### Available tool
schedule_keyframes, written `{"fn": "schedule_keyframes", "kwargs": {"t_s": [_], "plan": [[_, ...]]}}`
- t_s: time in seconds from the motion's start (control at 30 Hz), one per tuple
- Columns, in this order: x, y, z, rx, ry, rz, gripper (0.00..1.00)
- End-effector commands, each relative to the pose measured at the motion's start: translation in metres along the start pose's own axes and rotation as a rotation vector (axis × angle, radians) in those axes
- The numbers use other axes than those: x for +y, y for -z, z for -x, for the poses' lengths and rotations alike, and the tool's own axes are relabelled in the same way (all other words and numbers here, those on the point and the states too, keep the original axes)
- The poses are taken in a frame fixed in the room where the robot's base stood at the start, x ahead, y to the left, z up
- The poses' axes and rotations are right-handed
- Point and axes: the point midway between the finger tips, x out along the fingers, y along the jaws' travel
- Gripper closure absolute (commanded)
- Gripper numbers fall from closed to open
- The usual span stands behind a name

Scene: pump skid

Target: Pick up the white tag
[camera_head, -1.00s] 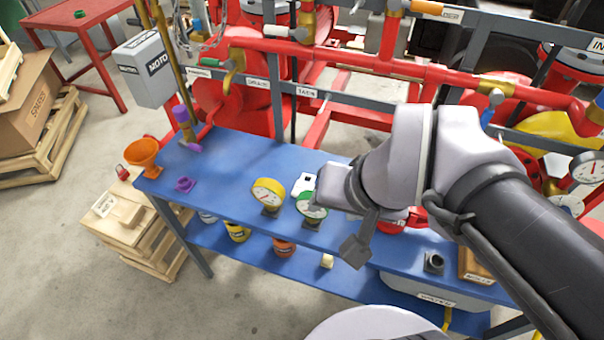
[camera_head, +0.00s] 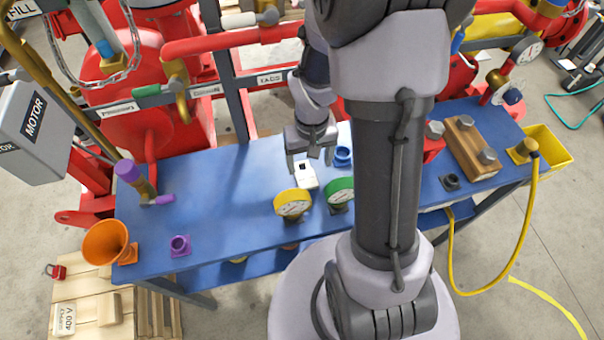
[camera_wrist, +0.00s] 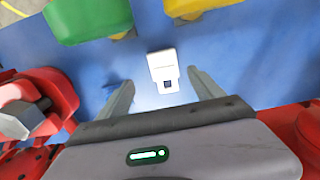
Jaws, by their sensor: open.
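The white tag (camera_head: 305,176) lies flat on the blue bench (camera_head: 235,190), just behind the yellow gauge. My gripper (camera_head: 310,158) is open and empty, pointing down close above the tag. I cannot tell the exact height of the fingertips.
A yellow gauge (camera_head: 293,204) and a green gauge (camera_head: 340,191) stand close in front of the tag. A blue fitting (camera_head: 342,157) is just right of it. A red part (camera_wrist: 38,105) stands left in the wrist view.

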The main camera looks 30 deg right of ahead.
Motion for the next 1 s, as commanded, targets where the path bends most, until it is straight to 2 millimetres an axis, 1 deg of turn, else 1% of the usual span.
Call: {"fn": "schedule_keyframes", "kwargs": {"t_s": [0.03, 0.17, 0.23, 0.4, 0.43, 0.5, 0.63, 0.67, 0.7, 0.77, 0.9, 0.97, 1.0], "plan": [[0.000, 0.000, -0.010, -0.001, 0.000, 0.001, 0.24], [-0.001, 0.000, -0.019, 0.000, 0.000, 0.001, 0.24], [-0.002, 0.000, -0.028, 0.000, 0.000, 0.002, 0.24], [-0.007, 0.000, -0.063, -0.002, 0.000, 0.001, 0.24], [-0.007, 0.000, -0.067, -0.001, 0.000, 0.001, 0.24], [-0.007, 0.000, -0.069, 0.000, 0.000, 0.000, 0.24], [-0.007, 0.001, -0.067, 0.001, 0.000, 0.000, 0.24], [-0.007, 0.001, -0.067, 0.001, 0.000, 0.000, 0.28], [-0.007, 0.001, -0.067, 0.001, 0.000, 0.000, 0.35], [-0.007, 0.001, -0.066, 0.001, 0.000, 0.000, 0.47], [-0.007, 0.001, -0.066, 0.001, 0.000, 0.000, 0.75], [-0.007, 0.001, -0.066, 0.001, 0.000, 0.000, 0.86], [-0.006, 0.001, -0.066, 0.001, 0.000, 0.000, 0.89]]}}
